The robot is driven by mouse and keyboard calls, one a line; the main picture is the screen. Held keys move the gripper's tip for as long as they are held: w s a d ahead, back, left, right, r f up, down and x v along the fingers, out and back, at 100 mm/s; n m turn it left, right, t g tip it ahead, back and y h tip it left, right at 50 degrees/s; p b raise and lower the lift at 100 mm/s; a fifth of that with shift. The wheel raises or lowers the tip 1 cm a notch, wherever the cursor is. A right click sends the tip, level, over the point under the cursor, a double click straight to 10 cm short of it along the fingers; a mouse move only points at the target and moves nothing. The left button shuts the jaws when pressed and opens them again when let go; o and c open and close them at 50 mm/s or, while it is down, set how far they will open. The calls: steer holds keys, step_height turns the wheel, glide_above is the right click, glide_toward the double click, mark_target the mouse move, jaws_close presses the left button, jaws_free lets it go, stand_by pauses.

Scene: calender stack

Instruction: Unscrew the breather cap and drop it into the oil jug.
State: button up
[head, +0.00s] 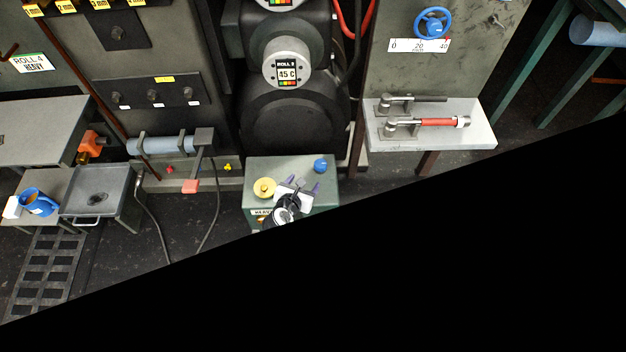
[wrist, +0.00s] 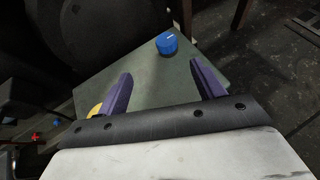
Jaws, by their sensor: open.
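A small blue cap (head: 320,165) with a white mark stands on the back right of the green box top (head: 290,164). It also shows in the wrist view (wrist: 166,44), beyond the fingertips. A yellow round cap (head: 264,188) sits at the left of the same top, partly hidden in the wrist view (wrist: 96,110). Nothing legible says which is the breather cap. My gripper (head: 306,185) is open and empty over the box, its purple fingers (wrist: 160,74) apart and clear of the blue cap. A blue jug (head: 48,204) with brown content stands at the far left, apparently the oil jug.
A grey tray (head: 92,209) is beside the jug. Dark rolls (head: 295,115) rise behind the green box. A grey shelf (head: 480,138) with a red-handled clamp (head: 436,122) is at right. Cables hang left of the box. Black covers the head view's lower right.

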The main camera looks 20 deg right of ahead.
steer(key=b+x, duration=0.3)
steer(key=x, duration=0.1)
steer(key=b+x, duration=0.4)
steer(key=s+f+b+x, duration=0.1)
steer(key=b+x, duration=0.2)
steer(key=x, duration=0.2)
steer(key=shift+s+d, duration=0.1)
steer(key=shift+d, duration=0.3)
steer(key=shift+w+d+f+b, duration=0.1)
steer(key=shift+w+d+b, duration=0.25)
steer(key=shift+w+b, duration=0.15)
steer(key=c, duration=1)
steer(key=shift+p, duration=0.3)
steer(key=shift+s+n+y+p, duration=0.1)
steer(key=shift+n+y+p, duration=0.4)
steer(key=shift+p, duration=0.95)
steer(key=shift+d+n+t+y+p, duration=0.1)
steer(key=shift+n+t+y+p, duration=0.5)
steer(key=shift+p, duration=1.35)
steer(key=shift+p, duration=0.5)
